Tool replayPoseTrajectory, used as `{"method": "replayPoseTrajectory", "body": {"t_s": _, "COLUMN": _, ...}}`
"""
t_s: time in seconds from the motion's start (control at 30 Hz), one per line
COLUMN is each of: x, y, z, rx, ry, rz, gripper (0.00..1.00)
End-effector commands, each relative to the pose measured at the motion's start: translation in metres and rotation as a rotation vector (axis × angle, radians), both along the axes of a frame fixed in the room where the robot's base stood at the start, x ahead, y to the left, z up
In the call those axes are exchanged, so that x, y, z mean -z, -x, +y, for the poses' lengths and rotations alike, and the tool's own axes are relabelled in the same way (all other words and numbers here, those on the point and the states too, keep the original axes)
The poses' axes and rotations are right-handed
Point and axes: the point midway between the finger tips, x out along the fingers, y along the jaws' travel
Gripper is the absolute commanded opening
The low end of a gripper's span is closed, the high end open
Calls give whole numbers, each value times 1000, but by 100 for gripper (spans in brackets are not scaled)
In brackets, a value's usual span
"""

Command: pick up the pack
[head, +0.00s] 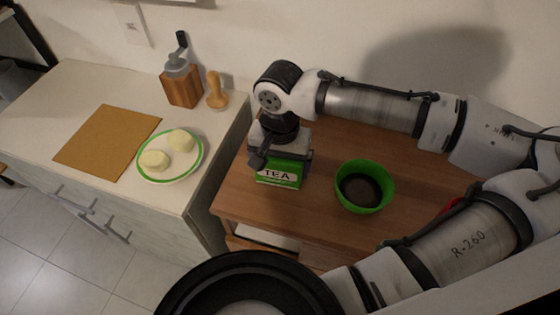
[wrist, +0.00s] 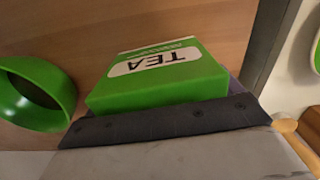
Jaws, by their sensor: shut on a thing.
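The pack is a green and white box marked TEA (head: 280,174). It stands at the left part of the wooden table (head: 318,232) in the head view. My gripper (head: 282,153) points down over the box and is shut on its upper part. In the wrist view the green TEA box (wrist: 160,78) sits against the dark finger edge (wrist: 165,122). The gripper hides part of the box, and I cannot tell whether its bottom touches the table.
A green bowl (head: 364,187) with dark contents stands right of the box. On the white counter at left are a plate (head: 190,166) with two pale round pieces, a brown board (head: 107,141), a grinder (head: 182,82) and a wooden pestle (head: 216,90). A wall is behind.

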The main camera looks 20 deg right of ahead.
Motion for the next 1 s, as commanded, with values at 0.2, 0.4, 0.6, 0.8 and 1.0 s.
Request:
{"method": "replayPoseTrajectory", "body": {"t_s": 0.2, "x": -1, "y": 0, "z": 0, "rx": 1, "ry": 0, "rz": -1, "gripper": 61}}
{"method": "replayPoseTrajectory", "body": {"t_s": 0.4, "x": -15, "y": -1, "z": 0, "rx": 2, "ry": 1, "rz": -2, "gripper": 61}}
{"method": "replayPoseTrajectory", "body": {"t_s": 0.6, "x": -58, "y": -1, "z": 0, "rx": 0, "ry": 1, "rz": -5, "gripper": 61}}
{"method": "replayPoseTrajectory", "body": {"t_s": 0.8, "x": -120, "y": -1, "z": 0, "rx": -1, "ry": -1, "rz": -5, "gripper": 61}}
{"method": "replayPoseTrajectory", "body": {"t_s": 1.0, "x": -168, "y": -1, "z": 0, "rx": 0, "ry": 0, "rz": -2, "gripper": 61}}
